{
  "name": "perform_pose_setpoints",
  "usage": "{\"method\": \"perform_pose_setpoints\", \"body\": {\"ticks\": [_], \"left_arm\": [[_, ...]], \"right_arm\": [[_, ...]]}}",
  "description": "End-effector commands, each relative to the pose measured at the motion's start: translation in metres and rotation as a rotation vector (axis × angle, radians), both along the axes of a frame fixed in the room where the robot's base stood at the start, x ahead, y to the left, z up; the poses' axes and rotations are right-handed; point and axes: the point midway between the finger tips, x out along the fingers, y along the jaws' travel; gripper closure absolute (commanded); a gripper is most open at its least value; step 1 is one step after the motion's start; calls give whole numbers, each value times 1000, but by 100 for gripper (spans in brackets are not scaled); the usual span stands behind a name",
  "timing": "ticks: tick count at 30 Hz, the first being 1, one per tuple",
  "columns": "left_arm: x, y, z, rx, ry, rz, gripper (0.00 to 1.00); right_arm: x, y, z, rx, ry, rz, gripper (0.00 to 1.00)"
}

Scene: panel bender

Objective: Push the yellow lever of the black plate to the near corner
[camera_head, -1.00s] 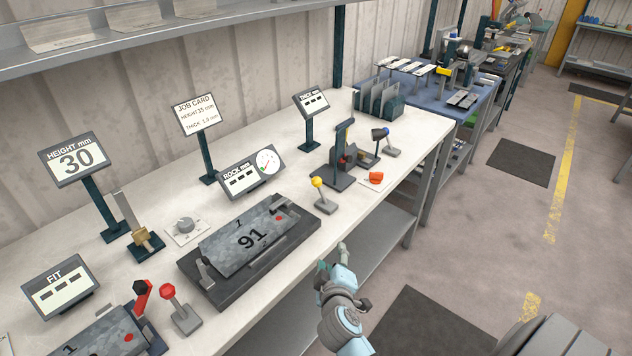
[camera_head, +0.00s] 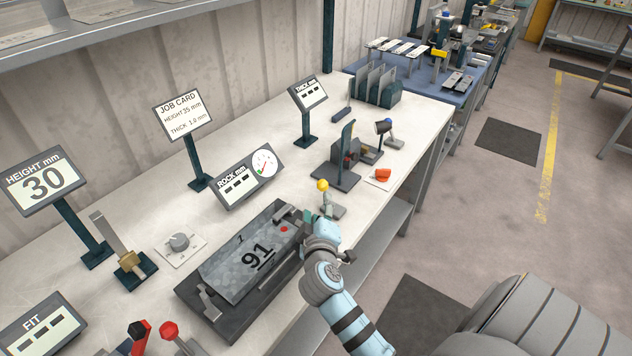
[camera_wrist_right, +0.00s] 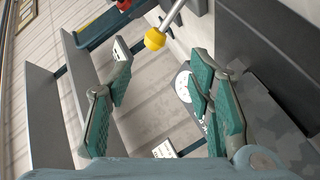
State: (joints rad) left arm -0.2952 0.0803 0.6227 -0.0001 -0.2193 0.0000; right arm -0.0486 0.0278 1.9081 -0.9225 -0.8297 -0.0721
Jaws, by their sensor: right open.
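The yellow lever has a round yellow knob (camera_head: 322,185) on a grey stalk and stands beside the far right end of the black plate (camera_head: 215,318). Whether a finger touches the stalk is unclear. My left gripper is out of view.
A gauge display (camera_head: 248,178) stands behind the plate. A dark upright fixture (camera_head: 345,160) and an orange-red piece (camera_head: 383,175) sit beyond the lever. A red-knobbed lever (camera_head: 169,330) is at the near left. The right table edge is clear.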

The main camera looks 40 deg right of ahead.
Motion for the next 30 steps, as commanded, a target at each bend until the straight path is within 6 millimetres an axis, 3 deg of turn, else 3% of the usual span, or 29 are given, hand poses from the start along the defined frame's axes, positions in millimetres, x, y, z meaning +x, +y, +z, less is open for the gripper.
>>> {"method": "perform_pose_setpoints", "body": {"ticks": [7,15,26,30], "left_arm": [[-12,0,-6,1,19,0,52],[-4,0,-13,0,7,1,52],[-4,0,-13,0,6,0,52],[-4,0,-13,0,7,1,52]], "right_arm": [[46,-40,-14,-5,1,-7,53],[86,-68,-26,-3,1,-4,53],[94,-74,-27,0,0,-1,53],[94,-74,-27,-1,1,-1,72]]}}
